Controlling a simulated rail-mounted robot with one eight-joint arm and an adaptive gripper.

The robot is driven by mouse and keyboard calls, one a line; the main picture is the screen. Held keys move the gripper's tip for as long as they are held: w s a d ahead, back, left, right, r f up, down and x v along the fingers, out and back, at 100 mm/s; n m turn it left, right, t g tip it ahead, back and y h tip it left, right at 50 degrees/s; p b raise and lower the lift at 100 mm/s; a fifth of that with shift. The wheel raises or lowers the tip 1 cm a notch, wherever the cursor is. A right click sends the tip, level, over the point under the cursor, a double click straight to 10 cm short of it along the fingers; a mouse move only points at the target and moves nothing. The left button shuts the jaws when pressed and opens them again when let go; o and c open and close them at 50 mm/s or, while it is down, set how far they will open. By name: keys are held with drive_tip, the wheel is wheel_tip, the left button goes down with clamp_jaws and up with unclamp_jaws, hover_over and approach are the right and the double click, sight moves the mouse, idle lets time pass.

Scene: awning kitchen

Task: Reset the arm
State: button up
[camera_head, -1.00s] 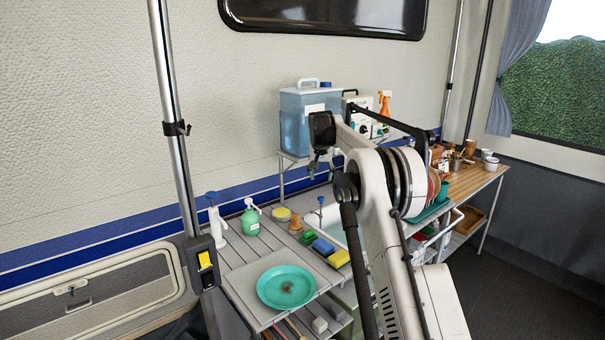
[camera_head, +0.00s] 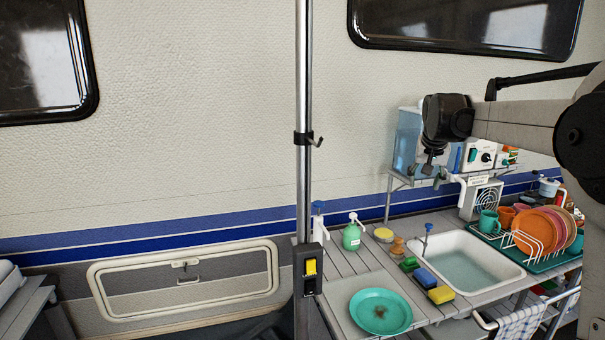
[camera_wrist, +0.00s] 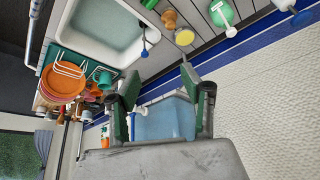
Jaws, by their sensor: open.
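My gripper (camera_head: 433,170) hangs from the end of my raised arm at the right of the head view, in front of the blue water container (camera_head: 407,140). In the wrist view my gripper (camera_wrist: 160,105) shows two green-padded fingers spread apart with nothing between them. The wrist view is turned over, with the sink (camera_wrist: 105,30) at the top and the water container (camera_wrist: 165,118) behind the fingers. The fingers look clear of everything around them.
A teal plate (camera_head: 380,312) with a dark stain lies on the slatted counter. Sponges (camera_head: 440,295), a green soap bottle (camera_head: 352,236) and a sink (camera_head: 465,262) are nearby. A dish rack with orange plates (camera_head: 540,232) stands right. A metal pole (camera_head: 303,130) rises left of the counter.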

drive_tip(key=s+a+n+t, duration=0.1)
drive_tip(key=s+a, duration=0.4)
drive_tip(key=s, duration=0.7)
drive_tip(key=s+a+n, duration=0.1)
drive_tip(key=s+a, duration=0.4)
drive_tip(key=s, duration=0.7)
drive_tip(key=s+a+f, duration=0.1)
drive_tip(key=s+f, duration=0.2)
drive_tip(key=s, duration=0.3)
drive_tip(key=s+a+f+n+y, duration=0.1)
drive_tip(key=s+a+f, duration=0.1)
drive_tip(key=s+f, duration=0.2)
drive_tip(key=s+a+f+t, duration=0.1)
drive_tip(key=s+f, duration=0.3)
drive_tip(key=s, duration=0.6)
drive_tip(key=shift+a+n+y, duration=0.3)
drive_tip(key=shift+n, duration=0.1)
drive_tip(key=shift+f, duration=0.1)
